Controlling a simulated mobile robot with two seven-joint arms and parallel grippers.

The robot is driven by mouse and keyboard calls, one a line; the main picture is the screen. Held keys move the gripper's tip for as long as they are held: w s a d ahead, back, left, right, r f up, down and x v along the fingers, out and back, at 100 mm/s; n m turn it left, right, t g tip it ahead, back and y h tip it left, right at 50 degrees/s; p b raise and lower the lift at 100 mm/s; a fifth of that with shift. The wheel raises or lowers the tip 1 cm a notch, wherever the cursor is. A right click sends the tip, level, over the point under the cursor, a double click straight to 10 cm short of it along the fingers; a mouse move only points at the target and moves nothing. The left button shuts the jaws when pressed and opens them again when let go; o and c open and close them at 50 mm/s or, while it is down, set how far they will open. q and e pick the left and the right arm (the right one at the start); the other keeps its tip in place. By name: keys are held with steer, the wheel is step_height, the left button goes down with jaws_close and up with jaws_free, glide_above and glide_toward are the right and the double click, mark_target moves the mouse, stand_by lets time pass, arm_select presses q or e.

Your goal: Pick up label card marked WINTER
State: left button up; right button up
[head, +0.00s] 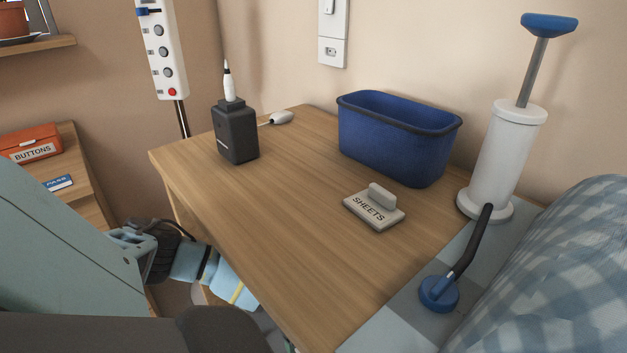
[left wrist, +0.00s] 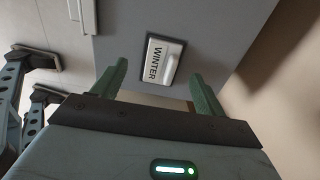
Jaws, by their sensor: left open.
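The WINTER label card (left wrist: 160,58) shows in the left wrist view. It is a pale plate with dark lettering and a raised grip, and it sits on a grey surface (left wrist: 215,35) with a dark edge around it. My left gripper (left wrist: 156,72) is open, with one green finger on either side of the card in the picture. I see no contact between fingers and card. In the head view my left arm reaches down past the table's left side, and its fingers are hidden there. The WINTER card does not show in the head view. My right gripper is not in view.
The wooden table (head: 290,250) holds a SHEETS card (head: 370,212), a blue bin (head: 390,140), a black box (head: 236,135) and a white pump cylinder (head: 500,160). Checked fabric (head: 570,270) lies at right. An orange BUTTONS box (head: 30,143) stands at left.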

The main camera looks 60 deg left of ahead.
arm_select(q)
steer(key=shift+f, duration=0.15)
steer(key=f, duration=0.1)
steer(key=f+b, duration=0.1)
steer(key=f, duration=0.1)
steer(key=f+b, duration=0.1)
steer(key=shift+w+d+f, duration=0.1)
steer(key=shift+w+f, duration=0.15)
steer(key=shift+f+b, duration=0.2)
steer(key=shift+b, duration=0.15)
steer(key=shift+r, duration=0.1)
steer(key=shift+c, duration=0.6)
steer(key=c, duration=0.9)
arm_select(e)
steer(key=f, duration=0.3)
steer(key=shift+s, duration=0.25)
